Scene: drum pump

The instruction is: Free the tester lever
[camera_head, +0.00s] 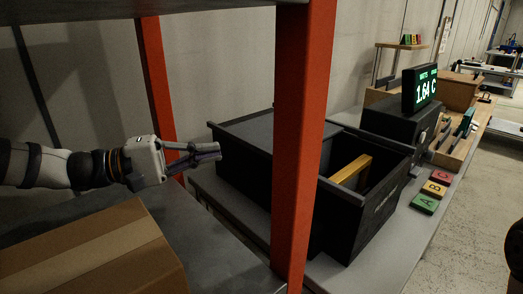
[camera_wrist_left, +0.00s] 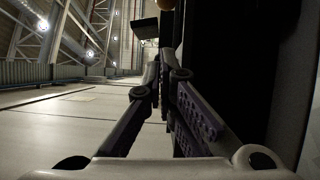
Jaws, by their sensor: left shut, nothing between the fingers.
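The tester is a dark box (camera_head: 392,125) with a display (camera_head: 420,89) on top reading "1.64 C" in green. It stands on the bench beyond the black bin (camera_head: 365,222). I cannot make out its lever clearly. A yellow bar (camera_head: 350,168) shows inside the bin. My left gripper (camera_head: 212,152) points right, near the bin's far left corner, with its fingers shut and empty. In the left wrist view the fingers (camera_wrist_left: 167,82) point away from me, with a dark wall (camera_wrist_left: 230,60) close on the right. My right gripper is not in view.
An orange rack post (camera_head: 298,140) stands in front of the bin and hides part of it. A cardboard box (camera_head: 95,255) sits on the near shelf, below my left arm. Coloured lettered blocks (camera_head: 432,188) lie on the bench right of the bin.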

